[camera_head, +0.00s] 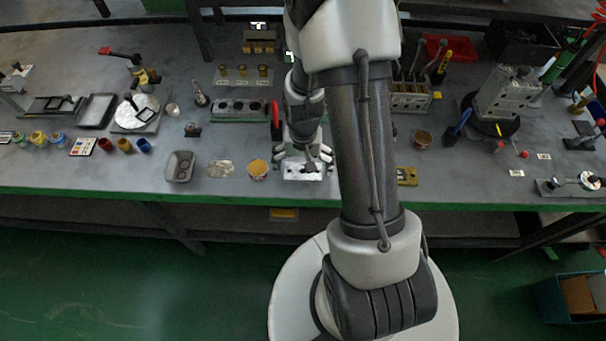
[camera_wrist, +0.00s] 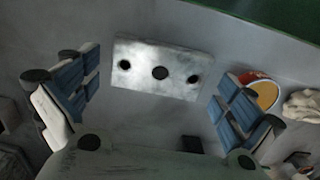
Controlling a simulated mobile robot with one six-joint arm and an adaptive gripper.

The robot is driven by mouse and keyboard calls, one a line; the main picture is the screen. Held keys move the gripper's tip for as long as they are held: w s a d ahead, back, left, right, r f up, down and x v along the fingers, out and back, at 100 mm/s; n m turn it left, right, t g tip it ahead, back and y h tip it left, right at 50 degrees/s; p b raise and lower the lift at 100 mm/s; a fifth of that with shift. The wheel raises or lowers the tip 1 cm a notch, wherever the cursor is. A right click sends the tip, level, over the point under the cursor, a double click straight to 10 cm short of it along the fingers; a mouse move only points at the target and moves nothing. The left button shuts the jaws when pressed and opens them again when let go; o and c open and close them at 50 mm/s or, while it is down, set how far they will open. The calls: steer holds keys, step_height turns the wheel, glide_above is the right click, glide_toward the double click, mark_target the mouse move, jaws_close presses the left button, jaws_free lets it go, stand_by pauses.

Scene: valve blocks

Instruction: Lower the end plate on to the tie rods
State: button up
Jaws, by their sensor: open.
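The end plate appears to be the pale metal plate (camera_wrist: 144,83) with three dark holes in a row, lying flat on the bench in the wrist view. It also shows in the head view (camera_head: 303,175) near the bench's front edge, partly covered by my gripper. My gripper (camera_wrist: 155,105) is open, with blue-padded fingers to either side and nothing held between them. In the head view my gripper (camera_head: 303,158) is just above and behind the plate. I cannot make out the tie rods; my arm hides part of the bench.
A cup of yellow stuff (camera_head: 257,168) stands left of the plate, with a crumpled rag (camera_head: 220,169) and a grey tray (camera_head: 180,166) beyond. A green-edged block (camera_head: 238,117) lies behind. A brass-coloured block (camera_head: 407,102) and a grey valve body (camera_head: 505,95) stand right.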

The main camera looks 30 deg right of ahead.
steer(key=shift+f, duration=0.55)
steer(key=shift+r, duration=0.1)
steer(key=shift+c, duration=0.4)
steer(key=c, duration=1)
